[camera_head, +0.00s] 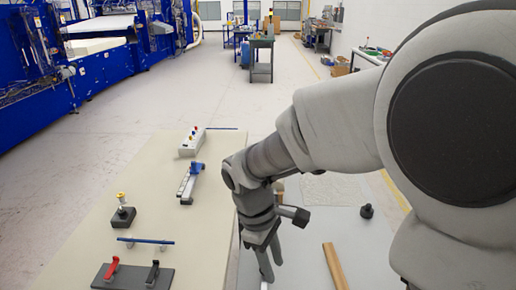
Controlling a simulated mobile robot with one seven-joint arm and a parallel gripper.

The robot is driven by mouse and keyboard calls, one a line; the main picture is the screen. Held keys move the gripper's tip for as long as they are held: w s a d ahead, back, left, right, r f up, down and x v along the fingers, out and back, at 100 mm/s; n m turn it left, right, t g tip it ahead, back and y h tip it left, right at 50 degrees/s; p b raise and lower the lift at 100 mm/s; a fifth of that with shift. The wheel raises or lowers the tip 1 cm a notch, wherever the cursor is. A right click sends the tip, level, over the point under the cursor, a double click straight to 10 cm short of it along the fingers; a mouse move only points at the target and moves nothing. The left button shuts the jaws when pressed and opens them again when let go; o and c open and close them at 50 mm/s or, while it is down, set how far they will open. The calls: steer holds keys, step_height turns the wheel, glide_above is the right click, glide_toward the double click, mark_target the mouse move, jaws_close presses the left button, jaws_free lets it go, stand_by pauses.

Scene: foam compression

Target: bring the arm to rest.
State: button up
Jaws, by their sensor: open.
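My arm comes in from the right and hides part of the grey surface (308,255).
The beige table holds a dark board with red and black clamps (133,275), a blue rod on posts (146,241), a black-based knob (122,215), a grey device (190,183) and a white box (192,142). A wooden strip (335,266) and a black knob (366,211) lie on the grey surface.

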steer(key=s+d+r+m+t+y, duration=0.2)
steer(key=s+d+r+m+t, duration=0.4)
steer(key=d+r+m, duration=0.5)
step_height(320, 180, up, 2)
steer(key=s+m, duration=0.1)
steer(key=s, duration=0.1)
steer(key=shift+s+m+t+y, duration=0.3)
steer(key=shift+s, duration=0.05)
steer(key=shift+d, duration=0.15)
